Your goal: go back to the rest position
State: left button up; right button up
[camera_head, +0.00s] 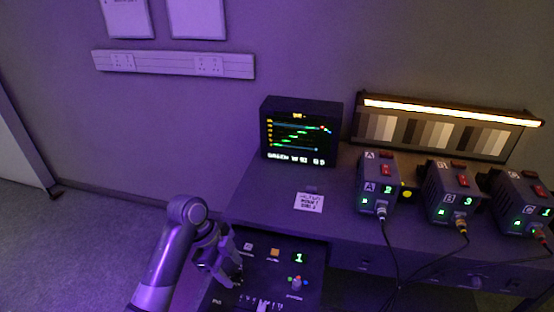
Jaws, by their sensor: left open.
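My left arm comes in from the lower left, and my left gripper (232,275) is open with its fingers pointing down over the left part of a dark control panel (312,262). I cannot tell whether the fingertips touch the panel. The panel carries an orange button, a pale button, a small joystick-like knob (297,283) and a green digit 1. Nothing shows between the fingers. My right gripper is not in view.
A monitor (301,132) stands at the desk's back left, with a paper note (309,202) in front. Boxes A (377,183), B (449,192) and C (520,203) stand to the right, with cables hanging down. Behind them is a lit grey-scale chart (438,132). Floor at left is clear.

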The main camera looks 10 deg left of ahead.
pick_arm(q)
jog(key=s+a+f+n+t+y, duration=0.1)
jog(key=s+a+f+n, duration=0.15)
jog(key=s+n, duration=0.3)
jog(key=s+a+f+n+t+y, duration=0.1)
jog(key=s+a+f+n, duration=0.1)
jog(key=s+f+n, duration=0.3)
jog(key=s+a+r+n+t+y, duration=0.1)
jog(key=s+a+r+n+y, duration=0.2)
jog(key=s, duration=0.4)
jog(key=s+a+n+t+y, duration=0.1)
jog(key=s+a+n+y, duration=0.15)
jog(key=s+n, duration=0.35)
notch_tip(320, 180, down, 25)
jog(key=s+a+g+h, duration=0.1)
jog(key=a+h, duration=0.1)
jog(key=s+d+f+g, duration=0.1)
jog(key=s+f, duration=1.3)
jog(key=f, duration=0.1)
jog(key=shift+s+d+g, duration=0.3)
jog(key=shift+d, duration=0.05)
jog(key=shift+m, duration=0.25)
